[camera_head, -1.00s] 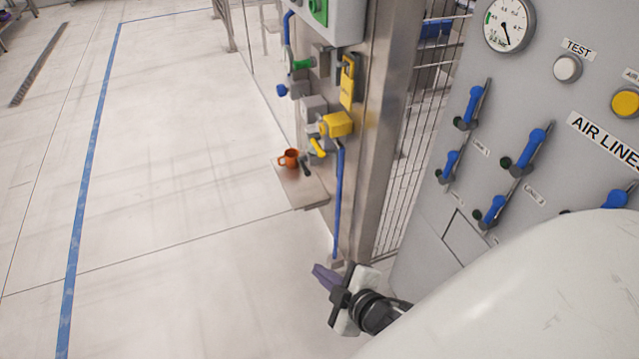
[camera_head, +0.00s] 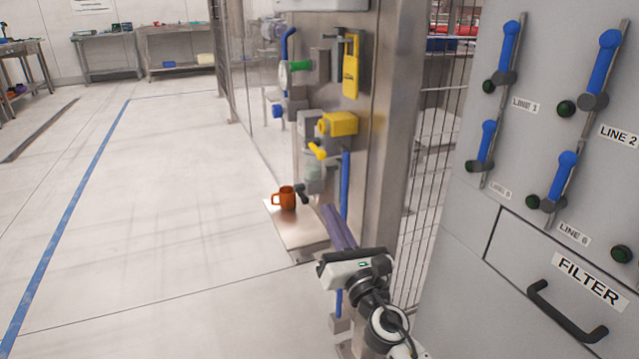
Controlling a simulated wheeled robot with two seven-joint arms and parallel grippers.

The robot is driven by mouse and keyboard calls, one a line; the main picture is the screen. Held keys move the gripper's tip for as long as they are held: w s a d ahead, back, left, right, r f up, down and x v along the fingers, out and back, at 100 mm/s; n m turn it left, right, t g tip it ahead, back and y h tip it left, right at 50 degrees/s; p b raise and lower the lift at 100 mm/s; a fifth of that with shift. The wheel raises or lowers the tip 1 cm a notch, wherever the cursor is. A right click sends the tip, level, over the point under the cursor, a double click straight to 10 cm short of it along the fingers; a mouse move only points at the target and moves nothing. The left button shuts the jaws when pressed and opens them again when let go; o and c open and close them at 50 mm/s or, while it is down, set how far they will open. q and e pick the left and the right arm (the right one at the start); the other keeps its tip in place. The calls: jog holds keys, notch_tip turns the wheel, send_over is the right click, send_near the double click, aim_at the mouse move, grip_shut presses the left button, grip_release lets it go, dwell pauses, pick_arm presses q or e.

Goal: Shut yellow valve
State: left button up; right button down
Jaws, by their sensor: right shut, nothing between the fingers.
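The yellow valve (camera_head: 338,124) is a yellow block on grey fittings on the steel post, with a small yellow handle (camera_head: 317,151) at its lower left. A yellow tag (camera_head: 351,68) hangs above it. My right gripper (camera_head: 338,226) shows below the valve, with its purple fingers together and pointing up and slightly left. It is empty and looks apart from the valve. A blue pipe (camera_head: 345,185) runs down behind the fingers. My left gripper is not in view.
An orange mug (camera_head: 284,198) stands on a small steel shelf (camera_head: 290,232) left of my right gripper. A grey panel (camera_head: 460,215) with several blue-handled valves and a FILTER drawer (camera_head: 560,300) stands at the right. A wire fence (camera_head: 440,150) lies between. The floor at left is open.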

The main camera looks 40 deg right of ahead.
aim_at(317, 149)
pick_arm(q)
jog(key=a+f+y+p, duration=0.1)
jog(key=p, duration=0.1)
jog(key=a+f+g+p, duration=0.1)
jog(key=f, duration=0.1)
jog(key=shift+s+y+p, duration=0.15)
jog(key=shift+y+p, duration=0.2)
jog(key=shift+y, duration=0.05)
pick_arm(e)
jog(key=w+d+r, duration=0.3)
jog(key=w+r, duration=0.3)
jog(key=w, duration=0.3)
jog(key=shift+d+r, duration=0.15)
jog(key=shift+d, duration=0.05)
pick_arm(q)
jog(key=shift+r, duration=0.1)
